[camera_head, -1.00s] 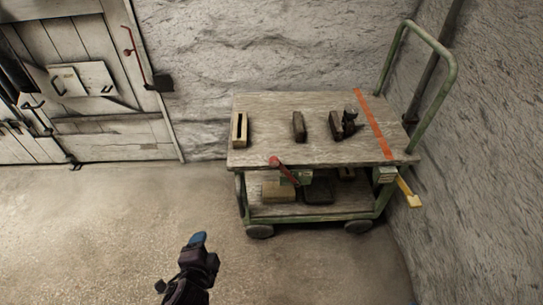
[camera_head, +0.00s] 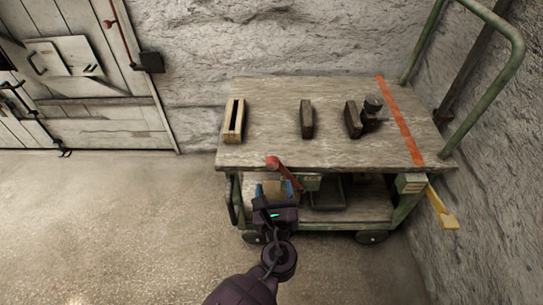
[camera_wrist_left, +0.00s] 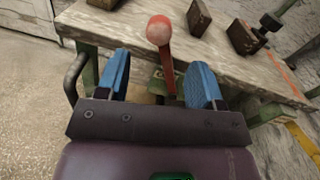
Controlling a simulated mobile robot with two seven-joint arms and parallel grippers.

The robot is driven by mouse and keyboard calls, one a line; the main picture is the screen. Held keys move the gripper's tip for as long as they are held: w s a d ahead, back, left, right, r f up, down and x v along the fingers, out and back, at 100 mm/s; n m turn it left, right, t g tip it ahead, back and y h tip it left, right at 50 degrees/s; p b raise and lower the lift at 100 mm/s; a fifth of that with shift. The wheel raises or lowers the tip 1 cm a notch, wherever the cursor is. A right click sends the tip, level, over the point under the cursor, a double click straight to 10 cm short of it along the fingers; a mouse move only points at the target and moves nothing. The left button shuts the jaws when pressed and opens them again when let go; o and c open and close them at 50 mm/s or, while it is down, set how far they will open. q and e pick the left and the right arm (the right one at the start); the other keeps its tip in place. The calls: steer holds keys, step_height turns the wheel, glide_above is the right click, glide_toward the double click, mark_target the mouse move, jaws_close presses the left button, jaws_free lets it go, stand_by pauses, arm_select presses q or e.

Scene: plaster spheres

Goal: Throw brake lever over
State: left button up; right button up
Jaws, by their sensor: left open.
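A red lever with a round red knob (camera_head: 272,162) sticks out at the front edge of the cart, tilted toward the left, on a green bracket (camera_head: 311,182). In the left wrist view the red lever (camera_wrist_left: 165,60) stands between the two blue fingers, with its knob beyond their tips. My left gripper (camera_head: 275,187) is open, just below the knob; contact cannot be told. A yellow lever (camera_head: 443,208) slants down at the cart's right front corner. My right gripper is not in view.
The green cart's wooden top (camera_head: 270,148) carries a slotted wooden block (camera_head: 233,120), two dark blocks and a dark clamp-like piece. Its lower shelf holds several items. A green push handle (camera_head: 505,60) rises at the right by the rock wall. The floor at left is clear.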

mark_target(272, 158)
arm_select(q)
steer(key=w, duration=0.2)
steer(key=w+b, duration=0.1)
steer(key=w, duration=0.5)
steer(key=shift+w+a+f+b, duration=0.15)
steer(key=shift+w+a+b, duration=0.1)
steer(key=shift+b, duration=0.05)
steer(key=shift+w, duration=0.8)
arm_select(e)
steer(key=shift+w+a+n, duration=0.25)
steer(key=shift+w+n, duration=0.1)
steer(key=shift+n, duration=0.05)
arm_select(q)
steer(key=shift+c, duration=0.5)
steer(key=shift+a, duration=0.1)
jaws_close()
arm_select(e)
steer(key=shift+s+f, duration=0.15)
arm_select(q)
steer(key=shift+r, duration=0.2)
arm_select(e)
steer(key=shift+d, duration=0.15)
